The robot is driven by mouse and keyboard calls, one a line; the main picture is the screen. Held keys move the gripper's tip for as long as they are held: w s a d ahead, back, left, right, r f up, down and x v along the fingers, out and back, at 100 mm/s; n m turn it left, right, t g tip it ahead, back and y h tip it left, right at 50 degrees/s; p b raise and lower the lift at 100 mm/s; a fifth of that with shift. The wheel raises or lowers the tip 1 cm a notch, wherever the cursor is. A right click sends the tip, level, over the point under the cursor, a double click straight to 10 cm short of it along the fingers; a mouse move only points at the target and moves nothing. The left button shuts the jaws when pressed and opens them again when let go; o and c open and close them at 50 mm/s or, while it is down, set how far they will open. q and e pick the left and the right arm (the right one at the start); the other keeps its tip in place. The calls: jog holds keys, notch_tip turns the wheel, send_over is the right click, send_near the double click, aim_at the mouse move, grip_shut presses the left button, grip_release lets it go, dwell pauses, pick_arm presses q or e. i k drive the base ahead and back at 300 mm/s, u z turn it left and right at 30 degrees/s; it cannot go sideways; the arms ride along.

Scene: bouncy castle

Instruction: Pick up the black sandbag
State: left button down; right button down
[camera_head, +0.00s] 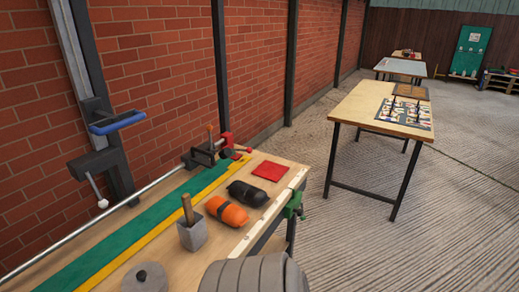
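The black sandbag (248,193) lies on its side on the wooden workbench (275,219) along the brick wall. It is a dark, rounded bundle with a band around its middle. An orange bag (227,212) of similar shape, with a dark band, lies just in front of it to the left. A flat red square bag (269,171) lies behind it to the right. Nothing covers the black sandbag from above. Neither of my grippers is in view.
A grey block with wooden handle (192,234), a grey disc (145,277) and a red clamp (225,146) are on the bench. A large grey ribbed shape (254,274) fills the bottom edge. Another table (372,107) stands right; concrete floor between is clear.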

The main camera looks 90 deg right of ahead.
aim_at(247, 193)
jog(key=z, duration=2.85)
jog(key=k, duration=0.25)
jog(key=z, duration=1.05)
jog(key=k, duration=1.1)
jog(key=z, duration=0.9)
jog(key=i, duration=1.75)
jog(key=u, duration=0.25)
jog(key=i, duration=1.45)
jog(key=u, duration=1)
jog(key=i, duration=0.95)
jog(key=u, duration=0.9)
